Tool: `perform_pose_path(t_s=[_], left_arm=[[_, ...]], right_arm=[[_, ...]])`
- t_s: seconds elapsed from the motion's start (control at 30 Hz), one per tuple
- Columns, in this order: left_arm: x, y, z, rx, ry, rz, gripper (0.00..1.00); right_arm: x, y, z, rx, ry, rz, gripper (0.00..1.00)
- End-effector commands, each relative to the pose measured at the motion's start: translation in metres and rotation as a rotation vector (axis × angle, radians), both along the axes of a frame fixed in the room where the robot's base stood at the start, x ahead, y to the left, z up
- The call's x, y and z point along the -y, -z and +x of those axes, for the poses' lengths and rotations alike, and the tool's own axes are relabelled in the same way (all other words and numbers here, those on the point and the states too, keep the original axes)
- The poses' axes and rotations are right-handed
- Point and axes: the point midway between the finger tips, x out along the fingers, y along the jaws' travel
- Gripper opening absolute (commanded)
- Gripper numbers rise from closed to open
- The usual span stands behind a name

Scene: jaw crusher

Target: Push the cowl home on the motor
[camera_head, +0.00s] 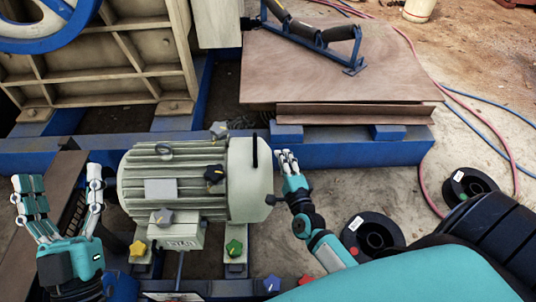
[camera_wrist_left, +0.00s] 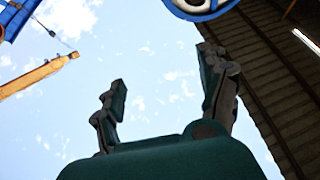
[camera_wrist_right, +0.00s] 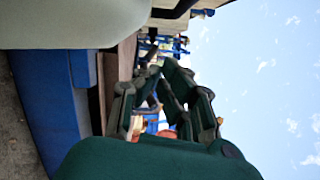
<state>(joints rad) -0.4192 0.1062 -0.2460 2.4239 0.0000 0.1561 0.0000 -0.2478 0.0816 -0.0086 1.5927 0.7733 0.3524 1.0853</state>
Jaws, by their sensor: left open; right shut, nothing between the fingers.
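The motor (camera_head: 160,186) is a pale grey-green ribbed cylinder lying on its side on the blue frame. The cowl (camera_head: 250,182) is a smooth pale cap at its right end, with a dark slot on top. Whether a gap remains between cowl and motor cannot be told. My right gripper (camera_head: 287,160) is shut and empty just right of the cowl; contact is unclear. The right wrist view shows its closed fingers (camera_wrist_right: 170,82) beside a pale surface that looks like the cowl (camera_wrist_right: 60,22). My left gripper (camera_head: 58,180) is open and empty, left of the motor, pointing up.
A blue beam (camera_head: 350,152) and a brown board (camera_head: 300,75) lie behind. Black spools (camera_head: 373,234) and hoses lie on the floor at right.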

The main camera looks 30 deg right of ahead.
Motion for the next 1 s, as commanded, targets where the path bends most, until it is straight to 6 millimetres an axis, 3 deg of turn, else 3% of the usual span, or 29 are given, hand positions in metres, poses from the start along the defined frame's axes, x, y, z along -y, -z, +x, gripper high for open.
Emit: perform_pose_path(t_s=[0.07,0.2,0.47,0.8,1.0], left_arm=[[-0.001,-0.009,-0.008,0.077,0.004,-0.023,0.76],[-0.001,-0.017,-0.014,0.126,0.007,-0.037,0.76],[-0.002,-0.024,-0.020,0.172,0.009,-0.050,0.76],[-0.002,-0.024,-0.019,0.169,0.009,-0.049,0.76],[0.000,-0.008,-0.005,0.050,0.003,-0.015,0.76]], right_arm=[[0.004,0.000,0.017,0.003,0.001,0.002,0.00],[-0.018,-0.005,0.025,0.001,0.000,0.007,0.00],[-0.032,-0.008,0.031,-0.001,0.000,0.002,0.00],[-0.034,-0.009,0.032,0.000,0.000,0.002,0.00],[-0.050,-0.011,0.040,0.000,-0.002,0.004,0.00]])
